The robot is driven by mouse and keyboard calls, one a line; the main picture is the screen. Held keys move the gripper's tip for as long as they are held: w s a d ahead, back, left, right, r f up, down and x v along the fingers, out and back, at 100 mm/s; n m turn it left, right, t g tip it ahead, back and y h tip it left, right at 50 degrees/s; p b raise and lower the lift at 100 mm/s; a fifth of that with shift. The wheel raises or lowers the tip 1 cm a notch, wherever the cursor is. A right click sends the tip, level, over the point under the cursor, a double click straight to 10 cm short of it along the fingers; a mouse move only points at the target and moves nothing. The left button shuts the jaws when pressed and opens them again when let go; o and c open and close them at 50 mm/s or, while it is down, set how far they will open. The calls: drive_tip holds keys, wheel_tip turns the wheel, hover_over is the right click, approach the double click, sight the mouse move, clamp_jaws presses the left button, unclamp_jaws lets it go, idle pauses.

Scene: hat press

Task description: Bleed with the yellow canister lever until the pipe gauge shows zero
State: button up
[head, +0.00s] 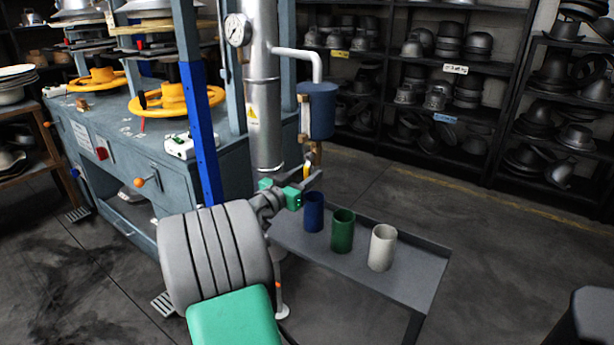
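The blue canister (317,112) hangs beside a vertical metal pipe (263,95), joined to it by a white bent tube. Below the canister is a brass valve with a small yellow lever (306,172) pointing down. The round white pipe gauge (238,30) is on the upper pipe; its needle is too small to read surely. My gripper (300,177), with green finger blocks, is just at the lever's lower end. Its fingers look apart, with the lever seemingly between or just behind them. I cannot tell whether they touch it.
A grey side table (415,278) holds a blue cup (313,212), a green cup (343,231) and a white cup (382,247), close to my gripper's right. A blue workbench (120,150) with a blue post stands left. Hat-block shelves (440,70) line the back.

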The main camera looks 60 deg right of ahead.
clamp_jaws()
idle(0.4)
idle(1.1)
